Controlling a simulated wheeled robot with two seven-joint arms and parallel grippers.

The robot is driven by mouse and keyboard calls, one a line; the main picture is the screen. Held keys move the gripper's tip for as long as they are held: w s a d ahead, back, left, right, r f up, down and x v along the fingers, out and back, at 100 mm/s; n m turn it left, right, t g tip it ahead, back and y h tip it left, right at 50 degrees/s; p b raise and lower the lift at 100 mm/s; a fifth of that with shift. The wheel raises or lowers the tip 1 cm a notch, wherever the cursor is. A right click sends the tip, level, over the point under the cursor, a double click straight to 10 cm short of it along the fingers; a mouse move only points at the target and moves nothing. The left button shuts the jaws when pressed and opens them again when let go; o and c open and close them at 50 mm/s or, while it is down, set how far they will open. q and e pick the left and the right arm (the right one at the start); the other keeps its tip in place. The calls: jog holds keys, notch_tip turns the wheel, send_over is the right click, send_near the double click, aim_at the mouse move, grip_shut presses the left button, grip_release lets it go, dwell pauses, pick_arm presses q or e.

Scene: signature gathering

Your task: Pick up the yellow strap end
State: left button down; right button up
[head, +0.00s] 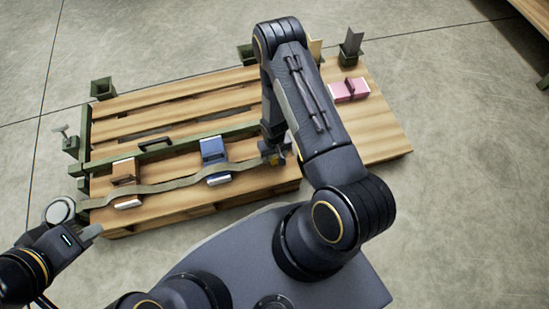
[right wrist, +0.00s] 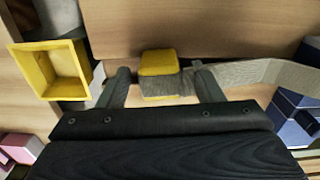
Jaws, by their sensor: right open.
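The yellow strap end (right wrist: 158,62) is a small yellow block on the end of a grey-green woven strap (right wrist: 285,74). In the right wrist view it lies between the fingers of my right gripper (right wrist: 163,85), which is open with a finger on each side. Contact with the fingers cannot be told. In the head view the strap (head: 180,184) runs across the pallet's front, and a bit of yellow shows below my right gripper (head: 273,150), partly hidden by the arm. My left gripper (head: 88,234) is near the pallet's front left corner; its jaw state is unclear.
The strap passes over an orange-brown block (head: 124,172) and a blue block (head: 213,150) on the wooden pallet (head: 385,140). A pink block (head: 350,90) lies to the right. A yellow open-topped box (right wrist: 48,70) is close to my right gripper. Green brackets (head: 103,88) line the pallet's edges.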

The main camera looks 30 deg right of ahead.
jog(key=c, duration=1.1)
jog(key=shift+r, duration=0.2)
